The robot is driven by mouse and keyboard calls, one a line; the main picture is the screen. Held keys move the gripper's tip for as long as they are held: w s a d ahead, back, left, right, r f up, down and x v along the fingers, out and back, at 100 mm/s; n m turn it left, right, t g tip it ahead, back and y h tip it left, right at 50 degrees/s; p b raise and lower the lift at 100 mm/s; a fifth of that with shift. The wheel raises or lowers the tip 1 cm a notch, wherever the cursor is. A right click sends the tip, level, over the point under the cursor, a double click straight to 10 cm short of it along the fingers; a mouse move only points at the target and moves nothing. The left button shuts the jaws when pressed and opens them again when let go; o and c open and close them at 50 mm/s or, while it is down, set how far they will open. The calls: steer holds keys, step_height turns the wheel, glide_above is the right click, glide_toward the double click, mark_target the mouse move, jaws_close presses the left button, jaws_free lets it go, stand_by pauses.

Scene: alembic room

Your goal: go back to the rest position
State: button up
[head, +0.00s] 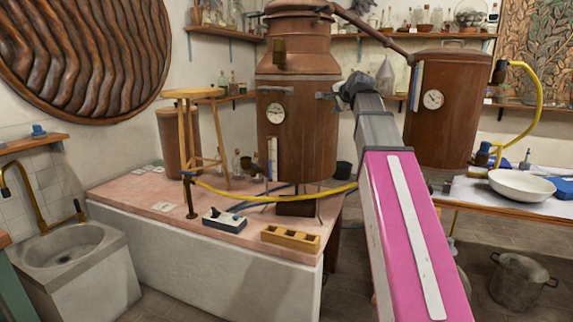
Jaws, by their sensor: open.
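My arm reaches up from the bottom right, with a pink link and then a grey link. My gripper (352,88) is the small dark end of the arm, in front of the right side of the large copper still (297,135). It is open, and I see nothing held in it. Its fingers are small and hard to make out against the still. I cannot tell how far it is from the still.
A pink-topped counter (140,195) holds a wooden stool (205,135), a black-and-white box (223,221) and a wooden block with holes (290,238). A yellow hose (270,198) crosses above it. At right are a table with a white bowl (521,185) and a floor pot (519,281).

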steer(key=s+f+n+g+h, duration=0.1)
steer(key=s+f+n+g, duration=0.2)
steer(key=f, duration=1.4)
steer(key=s+f+n+g+h, duration=0.1)
steer(key=s+f+n+g, duration=0.2)
steer(key=f, duration=1.4)
steer(key=s+f+n+g+h, duration=0.1)
steer(key=s+f+n+g, duration=0.2)
steer(key=s+f, duration=0.7)
steer(key=s+d+f+n+g+h, duration=0.1)
steer(key=s+f+n+g, duration=0.1)
steer(key=s+f, duration=0.8)
step_height(320, 180, down, 6)
steer(key=shift+s+d+r+n+g, duration=0.15)
steer(key=shift+s+n+g, duration=0.25)
steer(key=shift+g, duration=0.1)
